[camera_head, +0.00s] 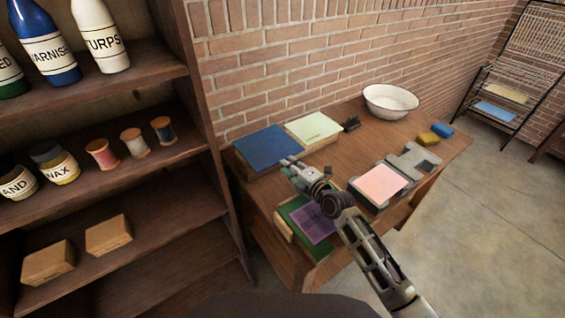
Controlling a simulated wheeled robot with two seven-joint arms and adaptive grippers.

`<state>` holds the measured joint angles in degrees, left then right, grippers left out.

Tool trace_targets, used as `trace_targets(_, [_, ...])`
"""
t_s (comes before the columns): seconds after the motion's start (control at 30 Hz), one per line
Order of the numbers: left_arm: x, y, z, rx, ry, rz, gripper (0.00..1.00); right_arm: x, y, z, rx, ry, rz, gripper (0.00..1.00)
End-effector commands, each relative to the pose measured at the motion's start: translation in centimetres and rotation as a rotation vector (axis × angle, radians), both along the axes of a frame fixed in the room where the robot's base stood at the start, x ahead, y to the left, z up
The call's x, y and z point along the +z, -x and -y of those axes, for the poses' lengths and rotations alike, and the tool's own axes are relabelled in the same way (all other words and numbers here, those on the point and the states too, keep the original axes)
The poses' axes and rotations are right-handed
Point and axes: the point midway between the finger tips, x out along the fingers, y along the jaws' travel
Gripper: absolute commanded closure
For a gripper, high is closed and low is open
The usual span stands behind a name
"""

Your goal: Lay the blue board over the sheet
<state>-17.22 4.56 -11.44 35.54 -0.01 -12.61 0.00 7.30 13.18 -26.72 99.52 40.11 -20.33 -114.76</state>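The blue board (262,146) lies flat at the back left of the table, on top of a low wooden block or stack. My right gripper (287,161) reaches in from the lower right, with its fingertips at the board's right front corner. I cannot tell whether the fingers touch the board or close on it. A purple sheet (311,222) lies on a green bed near the table's front left, partly hidden by my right arm. A pink sheet (379,184) lies on a grey press to the right. My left gripper is not in view.
A pale green sheet or board (313,127) lies beside the blue one, with a dark brush (351,124) next to it. A shelf (165,205) borders the table's left.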

Motion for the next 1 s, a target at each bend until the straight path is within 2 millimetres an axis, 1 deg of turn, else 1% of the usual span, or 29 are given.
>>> trace_targets(0.2, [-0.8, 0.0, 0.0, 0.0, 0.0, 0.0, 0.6, -0.3, -1.5, -1.1, 0.001, 0.0, 0.003, 0.77])
trace_targets(0.5, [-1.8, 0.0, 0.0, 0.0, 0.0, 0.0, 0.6, -0.6, -3.0, -2.3, 0.001, 0.0, 0.001, 0.77])
trace_targets(0.7, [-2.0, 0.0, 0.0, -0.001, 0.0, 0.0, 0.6, -0.7, -3.4, -2.6, 0.001, 0.001, 0.001, 0.77])
trace_targets(1.0, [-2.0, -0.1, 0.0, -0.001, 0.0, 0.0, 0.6, -0.6, -3.4, -2.6, 0.001, 0.0, 0.0, 0.77])
